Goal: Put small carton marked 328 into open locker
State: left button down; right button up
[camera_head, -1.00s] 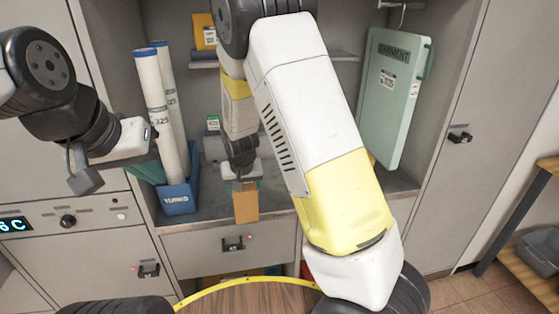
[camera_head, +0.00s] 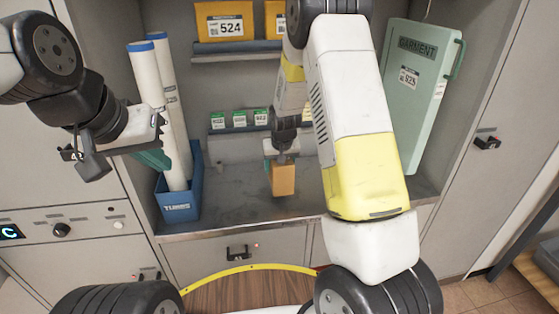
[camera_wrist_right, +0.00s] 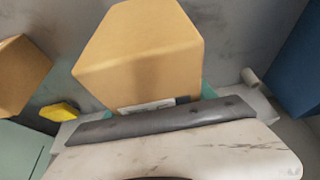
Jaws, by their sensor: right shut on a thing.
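My right gripper (camera_head: 281,157) is shut on a small orange-brown carton (camera_head: 283,180), above the grey floor of an open bay. The carton also fills the upper middle of the right wrist view (camera_wrist_right: 145,50). A white label shows at its lower edge there, but its number is not legible. My left gripper (camera_head: 153,158) is at the left, in front of the blue tube bin, with its fingers partly hidden by the wrist. I cannot tell which opening is the open locker; the closed locker doors (camera_head: 205,258) below show handles.
White tubes (camera_head: 160,110) stand in a blue bin (camera_head: 178,205) at the left. A green garment case (camera_head: 420,100) hangs at the right. Small green-labelled boxes (camera_head: 240,119) and a yellow 524 carton (camera_head: 225,22) sit on shelves. The bay floor (camera_head: 235,190) has clear room.

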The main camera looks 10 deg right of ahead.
jog(key=w+d, duration=0.2)
jog(key=shift+d+f, duration=0.1)
jog(key=shift+d, duration=0.3)
jog(key=shift+f, duration=1.75)
jog(key=shift+f, duration=0.1)
jog(key=o, duration=1.8)
